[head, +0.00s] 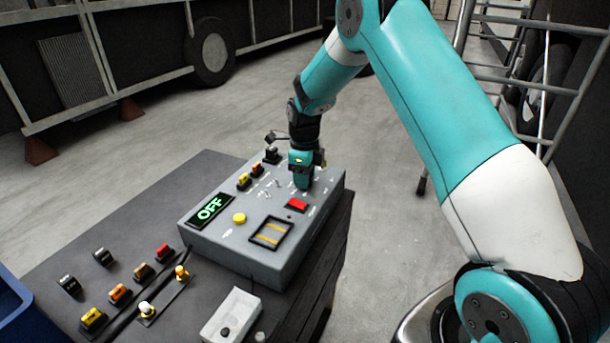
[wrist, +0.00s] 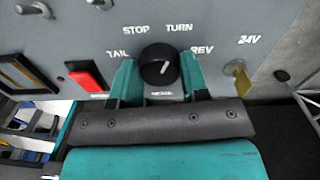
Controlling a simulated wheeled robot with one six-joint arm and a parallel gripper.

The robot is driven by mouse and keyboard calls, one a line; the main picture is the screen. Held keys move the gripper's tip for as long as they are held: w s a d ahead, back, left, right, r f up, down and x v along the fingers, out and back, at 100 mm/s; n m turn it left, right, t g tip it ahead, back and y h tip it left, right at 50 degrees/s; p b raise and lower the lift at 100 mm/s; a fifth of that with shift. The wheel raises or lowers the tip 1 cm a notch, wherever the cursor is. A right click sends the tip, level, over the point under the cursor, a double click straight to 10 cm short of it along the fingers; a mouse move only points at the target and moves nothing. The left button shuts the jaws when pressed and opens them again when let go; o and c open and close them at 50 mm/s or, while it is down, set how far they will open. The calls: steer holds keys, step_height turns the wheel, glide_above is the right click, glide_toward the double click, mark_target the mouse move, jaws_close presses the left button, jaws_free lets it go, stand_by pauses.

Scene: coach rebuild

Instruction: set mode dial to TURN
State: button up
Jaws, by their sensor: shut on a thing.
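The mode dial (wrist: 158,60) is a round black knob with a white pointer line on the grey control box (head: 262,262). STOP, TURN, TAIL and REV are printed around it in the wrist view. The pointer line leans a little right of straight up, roughly toward TURN (wrist: 178,28); its exact alignment is hard to tell. My gripper (head: 301,180) points down at the box in the head view and hides the dial there. In the wrist view its teal fingers (wrist: 160,72) are shut on the dial, one on each side. The box's display (head: 210,208) reads OFF in green.
A red rocker switch (wrist: 86,76) and small metal toggles lie left of the dial. A brass key-like switch (wrist: 242,80) under the 24V label is to its right. A yellow button (head: 239,218) is on the box. Several loose switches and a white box (head: 232,315) lie nearby.

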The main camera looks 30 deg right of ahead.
steer(key=shift+w+r, duration=0.1)
steer(key=shift+w, duration=0.05)
steer(key=o, duration=0.9)
step_height(320, 180, up, 17)
steer(key=shift+r+b, duration=0.2)
steer(key=shift+b, duration=0.95)
steer(key=shift+a, duration=0.1)
steer(key=s+a+r+n+y, duration=0.2)
steer(key=s+a+r+n, duration=0.1)
steer(key=s+a+n, duration=1.3)
steer(key=s+n, duration=0.5)
steer(key=s+a+f+n+y, duration=0.1)
steer(key=s+n, duration=0.5)
steer(key=n, duration=0.1)
steer(key=s+a+f+n+y, duration=0.1)
steer(key=s+a+n, duration=0.1)
steer(key=s+n, duration=0.4)
steer(key=shift+s+a+f+n, duration=0.1)
steer(key=shift+s+f+n, duration=0.15)
steer(key=shift+s+n, duration=0.2)
